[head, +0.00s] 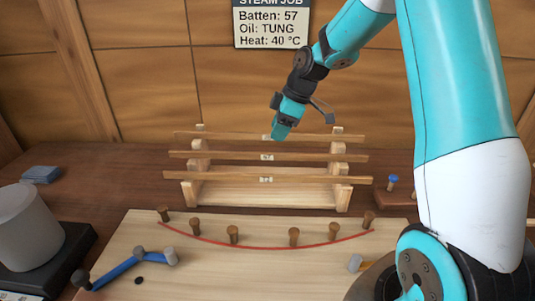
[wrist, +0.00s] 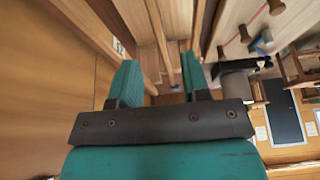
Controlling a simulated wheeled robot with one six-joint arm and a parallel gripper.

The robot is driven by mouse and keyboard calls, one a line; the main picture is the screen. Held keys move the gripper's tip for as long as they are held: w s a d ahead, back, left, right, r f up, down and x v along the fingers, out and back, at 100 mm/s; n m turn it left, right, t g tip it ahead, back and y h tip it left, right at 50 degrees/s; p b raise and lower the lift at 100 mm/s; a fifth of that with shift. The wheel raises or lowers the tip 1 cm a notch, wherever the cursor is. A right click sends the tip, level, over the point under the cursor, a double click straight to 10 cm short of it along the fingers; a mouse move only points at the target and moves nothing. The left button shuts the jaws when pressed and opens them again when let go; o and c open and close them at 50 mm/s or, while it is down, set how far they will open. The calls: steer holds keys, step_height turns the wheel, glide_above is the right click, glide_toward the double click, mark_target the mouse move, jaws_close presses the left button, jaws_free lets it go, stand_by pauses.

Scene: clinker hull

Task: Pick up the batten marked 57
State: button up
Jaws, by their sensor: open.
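Three thin wooden battens lie across a wooden rack (head: 270,192) in the head view: the back batten (head: 225,135), the middle batten (head: 225,156) and the front batten (head: 225,176). Each carries a small pale label near its middle; the numbers are too small to read surely, so I cannot tell which is 57. My gripper (head: 281,134) points down at the back batten, just right of its label, and hides part of it. In the wrist view my gripper (wrist: 160,77) has its fingers apart, with wooden strips beyond them. I cannot tell whether it touches a batten.
A sign (head: 271,22) on the wall reads Batten: 57, Oil: TUNG, Heat: 40 °C. A board (head: 210,275) with several pegs and a red curved strip (head: 270,247) lies in front. A blue-handled tool (head: 118,270), grey cylinder (head: 25,225) and blue block (head: 41,174) are left.

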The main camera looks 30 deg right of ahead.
mark_target(267, 153)
steer(key=p+x, duration=0.2)
steer(key=x, duration=0.6)
steer(key=shift+w+d, duration=0.1)
steer(key=shift+d, duration=0.05)
steer(key=shift+c, duration=0.2)
jaws_close()
